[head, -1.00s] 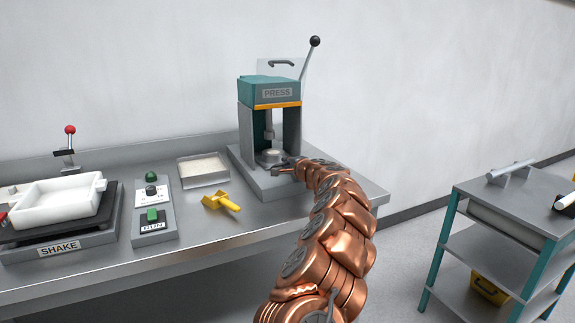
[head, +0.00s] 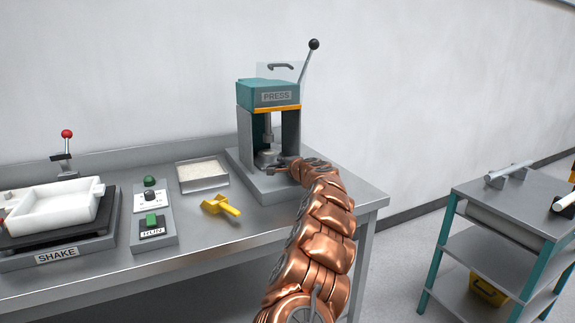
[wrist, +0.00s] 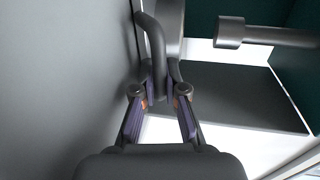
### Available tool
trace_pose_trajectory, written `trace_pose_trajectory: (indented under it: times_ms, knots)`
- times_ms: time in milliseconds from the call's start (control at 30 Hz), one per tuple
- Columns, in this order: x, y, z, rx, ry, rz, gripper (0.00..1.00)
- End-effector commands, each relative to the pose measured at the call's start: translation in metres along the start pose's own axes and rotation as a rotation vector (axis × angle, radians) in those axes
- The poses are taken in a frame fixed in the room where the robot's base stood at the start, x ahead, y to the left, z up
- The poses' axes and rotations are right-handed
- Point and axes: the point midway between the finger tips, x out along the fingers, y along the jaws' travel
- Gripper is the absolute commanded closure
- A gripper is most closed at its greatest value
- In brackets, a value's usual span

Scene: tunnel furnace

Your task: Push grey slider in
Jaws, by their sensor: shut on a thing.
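The press (head: 268,120) stands at the back right of the bench, with its lever raised. The grey slider (wrist: 168,40) shows in the wrist view as a grey piece with a dark curved handle (wrist: 153,45) at its near end. My gripper (wrist: 158,100) is shut on this handle, one finger on each side. In the head view my gripper (head: 282,165) is low at the press's right front, close to a small round part (head: 265,157) under the ram. My arm and fingers hide much of the slider there.
A yellow scoop (head: 221,206) and a tray of pale powder (head: 203,175) lie left of the press. A control box (head: 152,215) and a white pan (head: 50,208) on the shaker are further left. A shelved cart (head: 520,205) stands right, across a gap.

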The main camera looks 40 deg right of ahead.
Motion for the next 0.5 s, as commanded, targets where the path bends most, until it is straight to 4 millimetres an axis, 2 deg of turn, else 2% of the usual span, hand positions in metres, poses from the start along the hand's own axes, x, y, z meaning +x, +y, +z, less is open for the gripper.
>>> trace_pose_trajectory:
  times_ms: [167,200,300,500]
  knots:
    - [-0.0008,-0.0037,-0.0021,0.0,0.006,-0.006,1.0]
    - [-0.0008,-0.0039,-0.0019,0.0,0.006,-0.006,0.87]
    - [-0.0005,-0.0037,-0.001,0.0,0.004,-0.005,0.78]
    - [-0.0002,-0.0027,0.0002,0.0,0.001,-0.004,0.78]
